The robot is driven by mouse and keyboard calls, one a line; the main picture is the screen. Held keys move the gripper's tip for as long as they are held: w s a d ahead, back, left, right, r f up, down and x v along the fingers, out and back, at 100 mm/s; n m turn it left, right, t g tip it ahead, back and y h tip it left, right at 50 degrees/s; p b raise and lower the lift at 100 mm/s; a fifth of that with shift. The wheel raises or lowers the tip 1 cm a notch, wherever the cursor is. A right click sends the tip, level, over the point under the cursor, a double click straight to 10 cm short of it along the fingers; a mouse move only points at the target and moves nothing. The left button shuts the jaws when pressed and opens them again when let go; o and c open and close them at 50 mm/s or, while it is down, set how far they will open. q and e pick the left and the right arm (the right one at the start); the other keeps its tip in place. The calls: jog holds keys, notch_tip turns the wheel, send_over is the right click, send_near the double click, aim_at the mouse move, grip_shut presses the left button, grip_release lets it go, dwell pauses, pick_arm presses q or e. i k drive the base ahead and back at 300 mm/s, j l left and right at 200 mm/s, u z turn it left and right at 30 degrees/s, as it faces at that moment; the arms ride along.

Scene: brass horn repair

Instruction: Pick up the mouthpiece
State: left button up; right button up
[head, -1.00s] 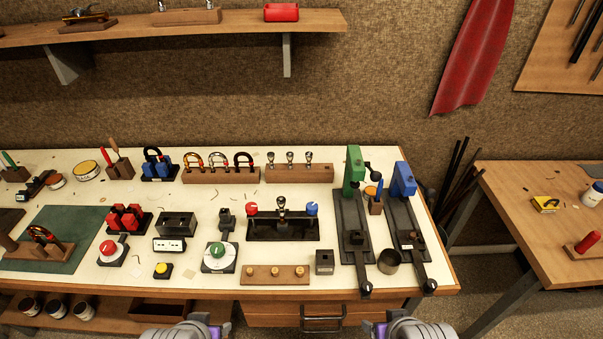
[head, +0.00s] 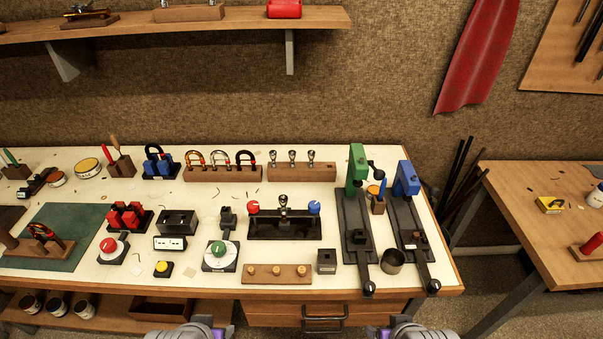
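A silver mouthpiece (head: 283,202) stands upright in the middle of a black fixture (head: 285,228) with a red knob on its left and a blue knob on its right. My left gripper (head: 213,331) and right gripper (head: 378,332) show only partly at the bottom edge, in front of the bench and well apart from the mouthpieces. Their fingertips are not clear.
A wooden strip with brass pegs (head: 276,273) and a dark square block (head: 326,261) lie at the bench front. Green-headed (head: 356,167) and blue-headed (head: 406,180) tools stand on the right. A green-knobbed dial (head: 220,255) is left of the strip.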

aim_at(283, 198)
jog(key=z, duration=1)
jog(key=j+z, duration=0.65)
jog(key=j, duration=0.25)
jog(key=k+j, duration=0.15)
